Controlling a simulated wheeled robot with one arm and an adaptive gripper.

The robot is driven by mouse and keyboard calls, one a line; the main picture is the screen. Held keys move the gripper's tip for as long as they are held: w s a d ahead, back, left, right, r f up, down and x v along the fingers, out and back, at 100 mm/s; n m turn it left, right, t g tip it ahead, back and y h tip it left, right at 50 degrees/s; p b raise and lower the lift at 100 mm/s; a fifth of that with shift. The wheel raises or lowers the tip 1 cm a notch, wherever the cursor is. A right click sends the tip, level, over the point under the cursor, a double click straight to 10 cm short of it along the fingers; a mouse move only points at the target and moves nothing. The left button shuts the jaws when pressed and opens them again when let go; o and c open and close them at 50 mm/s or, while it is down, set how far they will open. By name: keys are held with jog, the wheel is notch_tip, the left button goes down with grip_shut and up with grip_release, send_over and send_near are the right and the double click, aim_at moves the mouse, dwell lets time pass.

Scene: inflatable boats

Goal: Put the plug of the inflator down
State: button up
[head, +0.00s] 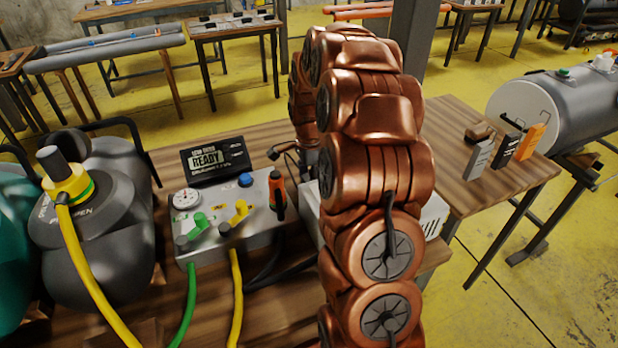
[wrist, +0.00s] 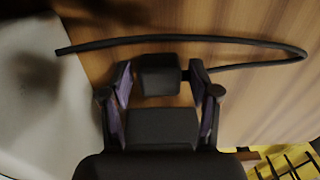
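The plug (wrist: 158,76) is a black block in the wrist view. It lies between the fingertips of my gripper (wrist: 160,84), with a narrow strip of wood-coloured surface visible on each side. The two fingers, with purple inner pads, stand apart and look open around it. A black cable (wrist: 235,40) runs near the plug's right side, loops at the far right and crosses to the upper left. Whether the plug rests fully on the surface is hard to tell. In the head view my copper arm hides the gripper and plug.
A control box (head: 230,215) with a gauge, valves and hoses stands on the wooden table, before a black READY display (head: 214,160). A grey pump-like vessel (head: 95,230) is at left. A vented white housing (head: 432,217) is partly behind my arm. Small boxes (head: 505,150) stand at right.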

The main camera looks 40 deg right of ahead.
aim_at(308, 178)
jog(key=shift+r, duration=0.1)
notch_tip(308, 178, up, 13)
jog(key=b, duration=0.1)
dwell(0.7)
dwell(0.4)
jog(key=s+a+r+n+g+p, duration=0.1)
jog(key=s+a+r+n+p, duration=0.1)
jog(key=s+a+n, duration=0.6)
jog(key=s+a+r+n+p, duration=0.25)
jog(key=s+a, duration=0.35)
jog(key=a, duration=0.3)
jog(key=s+a+n+p, duration=0.1)
jog(key=s+a+n, duration=0.1)
jog(key=s, duration=0.3)
jog(key=s+a+f+n+p, duration=0.1)
jog(key=s+a+n, duration=0.1)
jog(key=s+n, duration=0.3)
jog(key=s+a+n+p, duration=0.1)
jog(key=s+a+n, duration=0.1)
jog(key=s, duration=0.4)
jog(key=shift+s+a+f+n+g, duration=0.25)
jog(key=shift+a+n+g, duration=0.15)
jog(key=shift+n, duration=0.25)
